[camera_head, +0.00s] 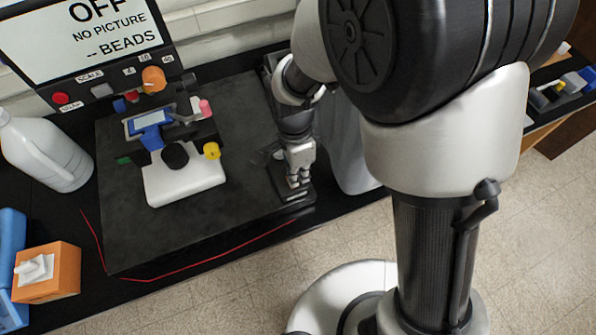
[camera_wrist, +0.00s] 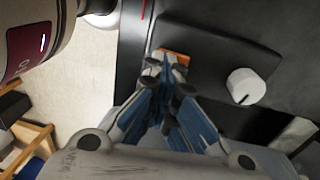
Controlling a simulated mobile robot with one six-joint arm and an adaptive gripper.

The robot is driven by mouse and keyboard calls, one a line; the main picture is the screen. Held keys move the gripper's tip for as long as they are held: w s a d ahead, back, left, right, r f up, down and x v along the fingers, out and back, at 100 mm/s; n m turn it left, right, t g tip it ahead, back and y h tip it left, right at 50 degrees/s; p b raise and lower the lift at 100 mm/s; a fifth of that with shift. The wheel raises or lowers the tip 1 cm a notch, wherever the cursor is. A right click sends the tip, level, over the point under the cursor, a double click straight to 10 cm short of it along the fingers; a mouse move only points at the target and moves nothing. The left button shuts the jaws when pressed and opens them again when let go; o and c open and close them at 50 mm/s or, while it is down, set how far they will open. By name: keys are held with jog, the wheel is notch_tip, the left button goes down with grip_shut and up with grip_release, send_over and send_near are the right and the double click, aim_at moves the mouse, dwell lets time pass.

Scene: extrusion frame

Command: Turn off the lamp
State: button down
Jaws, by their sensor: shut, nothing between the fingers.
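My gripper (camera_head: 298,180) points down over a small black base (camera_head: 297,196) at the right edge of the dark mat. In the wrist view, my gripper (camera_wrist: 170,72) is shut, with nothing held. Its fingertips overlap an orange switch (camera_wrist: 177,57) on the black base (camera_wrist: 215,45), and partly hide it. I cannot tell whether they touch it. A white knob (camera_wrist: 246,86) with a dark mark sits right of the switch. The lamp's head and light are not clearly seen; my arm covers much of that area.
A white instrument (camera_head: 185,185) with a blue screen stands left on the mat (camera_head: 140,235). A white bottle (camera_head: 45,150), an orange box (camera_head: 48,275) and a grey container (camera_head: 350,150) stand nearby.

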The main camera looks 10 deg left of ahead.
jog(key=shift+f, duration=0.15)
jog(key=shift+w+a, duration=0.35)
jog(key=shift+w, duration=0.25)
jog(key=shift+w+r+p, duration=0.1)
jog(key=shift+r+p, duration=0.25)
jog(key=shift+p, duration=0.1)
notch_tip(320, 180, up, 14)
jog(key=w+p, duration=0.1)
jog(key=p, duration=0.3)
jog(key=shift+a+f, duration=0.25)
jog(key=shift+a, duration=0.1)
jog(key=shift+w, duration=0.1)
jog(key=shift+p, duration=0.3)
